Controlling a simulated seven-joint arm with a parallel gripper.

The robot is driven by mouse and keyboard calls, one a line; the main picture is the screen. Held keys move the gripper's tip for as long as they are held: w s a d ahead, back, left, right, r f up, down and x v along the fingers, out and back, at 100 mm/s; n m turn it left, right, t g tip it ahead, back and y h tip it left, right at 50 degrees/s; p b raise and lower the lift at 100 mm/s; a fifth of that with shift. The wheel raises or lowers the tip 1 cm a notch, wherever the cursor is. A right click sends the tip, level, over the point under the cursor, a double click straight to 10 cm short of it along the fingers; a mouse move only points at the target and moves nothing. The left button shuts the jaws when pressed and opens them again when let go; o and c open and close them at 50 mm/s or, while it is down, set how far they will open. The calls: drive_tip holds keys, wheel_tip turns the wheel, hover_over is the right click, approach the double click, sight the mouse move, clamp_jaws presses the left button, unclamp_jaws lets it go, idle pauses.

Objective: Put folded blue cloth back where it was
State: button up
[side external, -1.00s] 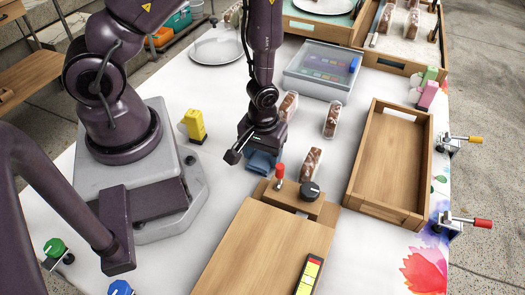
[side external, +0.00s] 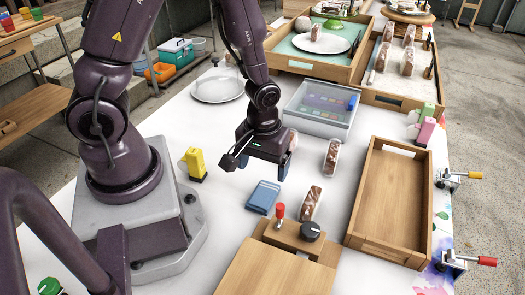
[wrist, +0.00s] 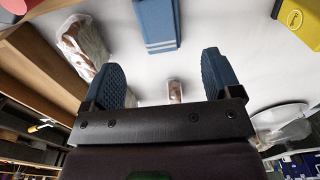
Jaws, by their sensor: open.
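The folded blue cloth (side external: 263,197) lies flat on the white table, left of a wrapped brown-and-white bar and behind the small wooden box with the red knob. In the wrist view the cloth (wrist: 157,22) shows at the top, with pale stripes across its near end. My gripper (side external: 264,165) is open and empty, above the table and apart from the cloth, on its far side in the side view.
Wrapped bars (side external: 332,158) stand to the right. A yellow object (side external: 194,164) stands left of the cloth. A clear lidded box (side external: 320,108) is behind, an empty wooden tray (side external: 390,200) right, and the wooden box's red knob (side external: 279,211) close in front. White table is bare left of the cloth.

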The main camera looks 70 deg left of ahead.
drive_tip(key=s+r+m+t, duration=0.2)
drive_tip(key=s+r+m, duration=0.1)
drive_tip(key=r, duration=1)
drive_tip(key=s+r+m+t, duration=0.2)
drive_tip(key=r+m, duration=0.4)
drive_tip(key=r, duration=0.7)
drive_tip(key=shift+s+t, duration=0.4)
drive_tip(key=shift+t, duration=0.4)
